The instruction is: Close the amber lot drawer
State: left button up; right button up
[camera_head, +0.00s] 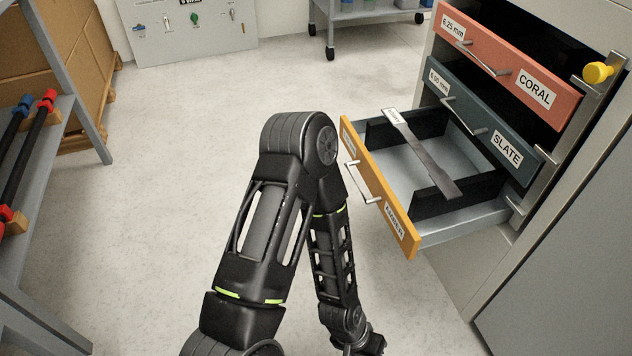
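The amber lot drawer (403,229) is the lowest of three and stands pulled well out of the cabinet. Its amber front has a silver bar handle (362,183) and labels too small to read in full. A flat grey metal specimen (427,160) with a white tag lies across the drawer, over its black divider walls. One of my arms rises from the lower left, bends at an elbow left of the amber front and goes down to a wrist at the bottom edge. No gripper fingers show in the head view.
Above are the slate drawer (481,121) and coral drawer (507,66). A yellow knob (597,73) sits on a metal upright at the cabinet's right. A rack with red-ended bars (30,140) stands left. The floor (170,130) between is clear.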

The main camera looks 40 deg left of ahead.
aim_at(417, 215)
jog(key=u, duration=0.95)
jog(key=i+l, duration=0.15)
jog(key=i, duration=0.35)
